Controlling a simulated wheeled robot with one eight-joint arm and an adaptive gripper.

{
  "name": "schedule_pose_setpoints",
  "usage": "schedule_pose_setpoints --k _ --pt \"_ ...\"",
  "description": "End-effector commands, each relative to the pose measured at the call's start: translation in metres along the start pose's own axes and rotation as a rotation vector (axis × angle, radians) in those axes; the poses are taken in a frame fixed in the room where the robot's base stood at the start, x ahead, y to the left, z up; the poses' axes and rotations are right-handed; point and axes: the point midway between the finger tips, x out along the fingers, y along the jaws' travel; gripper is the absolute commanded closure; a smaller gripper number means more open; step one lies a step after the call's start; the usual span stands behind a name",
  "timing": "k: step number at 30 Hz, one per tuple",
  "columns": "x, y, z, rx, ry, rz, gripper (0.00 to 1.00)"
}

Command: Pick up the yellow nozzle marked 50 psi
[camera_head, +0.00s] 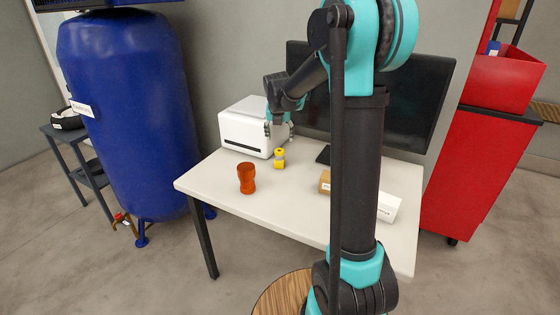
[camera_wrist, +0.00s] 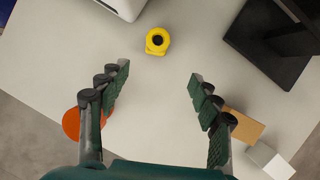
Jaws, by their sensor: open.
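The yellow nozzle (camera_head: 279,159) stands on the white table, in front of the white printer. In the wrist view the nozzle (camera_wrist: 157,41) shows from above, with a dark round hole in its top. No marking on it is readable. My gripper (camera_head: 279,143) is above the table close to the nozzle in the head view. In the wrist view my gripper (camera_wrist: 160,70) has its two fingers wide apart and nothing between them. The nozzle lies just beyond the fingertips, near the middle between them.
An orange-brown flared object (camera_head: 246,178) stands on the table (camera_head: 215,180) left of the nozzle. The white printer (camera_head: 245,128) is behind it. A monitor (camera_head: 420,100), a cardboard box (camera_head: 325,181) and a white box (camera_head: 388,207) are to the right. The table between is clear.

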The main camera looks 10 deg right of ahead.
Motion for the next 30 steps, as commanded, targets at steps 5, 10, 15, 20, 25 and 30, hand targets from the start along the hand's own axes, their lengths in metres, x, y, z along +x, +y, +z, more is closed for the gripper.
schedule_pose_setpoints --k 5,10,15,20,25,30 --pt "0.021 0.002 0.003 -0.026 0.0 -0.001 0.36" --pt "0.055 0.001 0.003 -0.023 0.0 -0.001 0.36" --pt "0.086 0.001 0.003 -0.023 0.0 -0.001 0.36" --pt "0.11 0.002 0.002 -0.024 0.0 -0.001 0.36" --pt "0.121 0.001 0.002 -0.023 0.0 -0.001 0.36" --pt "0.134 0.003 0.002 -0.023 0.0 -0.001 0.36"
